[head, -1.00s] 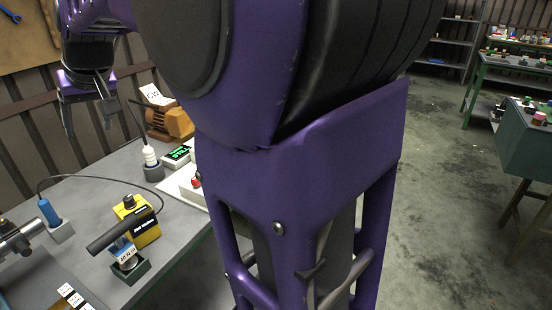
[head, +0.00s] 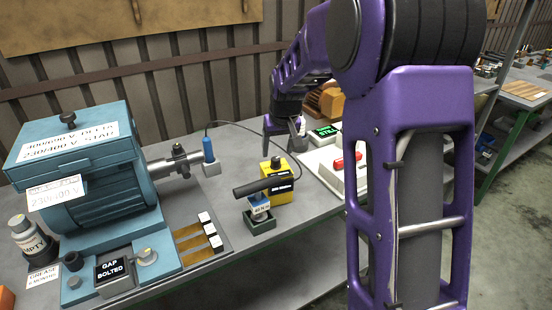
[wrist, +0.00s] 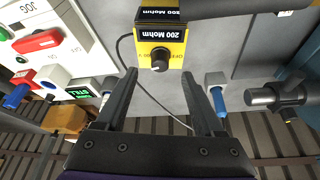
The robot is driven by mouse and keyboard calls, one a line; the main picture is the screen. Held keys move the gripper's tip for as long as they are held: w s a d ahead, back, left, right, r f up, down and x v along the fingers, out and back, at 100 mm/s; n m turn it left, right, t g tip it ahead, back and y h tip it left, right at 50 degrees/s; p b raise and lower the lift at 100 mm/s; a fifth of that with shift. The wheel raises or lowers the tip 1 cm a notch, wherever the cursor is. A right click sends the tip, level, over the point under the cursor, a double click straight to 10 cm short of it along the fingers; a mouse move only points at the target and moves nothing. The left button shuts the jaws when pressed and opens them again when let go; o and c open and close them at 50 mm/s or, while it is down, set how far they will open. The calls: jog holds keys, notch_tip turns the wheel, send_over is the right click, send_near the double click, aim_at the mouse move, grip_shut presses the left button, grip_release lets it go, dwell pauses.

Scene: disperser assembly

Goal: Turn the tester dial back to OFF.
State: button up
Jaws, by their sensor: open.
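The tester is a yellow box (head: 281,186) with black "200 Mohm" labels, on the bench in the middle of the head view. Its black dial (head: 276,162) sits on top. In the wrist view the tester (wrist: 175,36) is upper centre and the dial (wrist: 160,58) is on its near yellow face. The small print beside the dial is too blurred to read its setting. My gripper (wrist: 160,76) is open and empty, with the dial between the lines of its fingers and apart from them. In the head view my gripper (head: 284,146) is just behind the tester.
A blue-handled probe (head: 208,150) with a cable is at left. A white control panel with a red switch (head: 346,160) is at right. A teal motor (head: 105,175) fills the left.

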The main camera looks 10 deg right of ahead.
aim_at(276, 159)
jog(key=x, duration=0.5)
grip_shut()
dwell(0.3)
